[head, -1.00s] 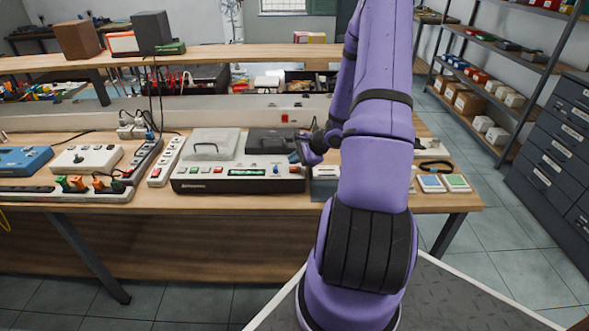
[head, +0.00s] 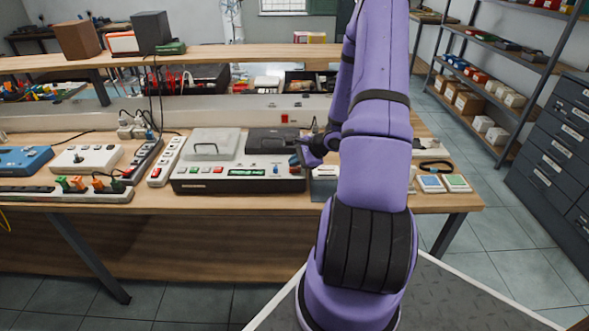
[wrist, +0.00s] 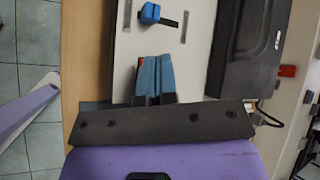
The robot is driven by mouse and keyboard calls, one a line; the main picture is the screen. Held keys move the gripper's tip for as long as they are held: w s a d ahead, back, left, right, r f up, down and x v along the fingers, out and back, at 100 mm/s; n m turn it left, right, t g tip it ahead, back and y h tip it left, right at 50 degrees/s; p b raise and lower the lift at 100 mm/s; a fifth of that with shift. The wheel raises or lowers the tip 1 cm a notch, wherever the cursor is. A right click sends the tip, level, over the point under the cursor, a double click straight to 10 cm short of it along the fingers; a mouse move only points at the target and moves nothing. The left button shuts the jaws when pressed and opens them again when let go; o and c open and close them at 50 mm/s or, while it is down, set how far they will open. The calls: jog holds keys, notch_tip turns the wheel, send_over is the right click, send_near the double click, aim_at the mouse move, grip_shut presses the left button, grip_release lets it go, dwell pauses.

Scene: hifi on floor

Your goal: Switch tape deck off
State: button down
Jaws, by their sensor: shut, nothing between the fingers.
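The tape deck (head: 238,185) sits on the workbench, a pale box with a dark front, coloured buttons and a green display. A blue slider knob (head: 275,170) and a red control (head: 292,170) are at its right end. In the wrist view the pale deck panel (wrist: 195,70) shows the blue knob (wrist: 150,13) in a dark slot. My gripper (head: 295,160) is at the deck's right end. Its blue-grey fingers (wrist: 154,60) are shut and empty over the panel. A bit of red shows beside the left finger, mostly hidden. I cannot tell whether the fingertips touch the panel.
Power strips (head: 165,160) and a white switch box (head: 87,158) stand left of the deck. Small blue and green pads (head: 430,183) lie to the right. The bench's front edge (head: 230,207) runs close before the deck.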

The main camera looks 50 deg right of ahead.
aim_at(295, 170)
jog(key=shift+f, duration=0.35)
dwell(0.3)
jog(key=shift+r, duration=0.9)
notch_tip(295, 170, up, 6)
dwell(0.7)
dwell(0.4)
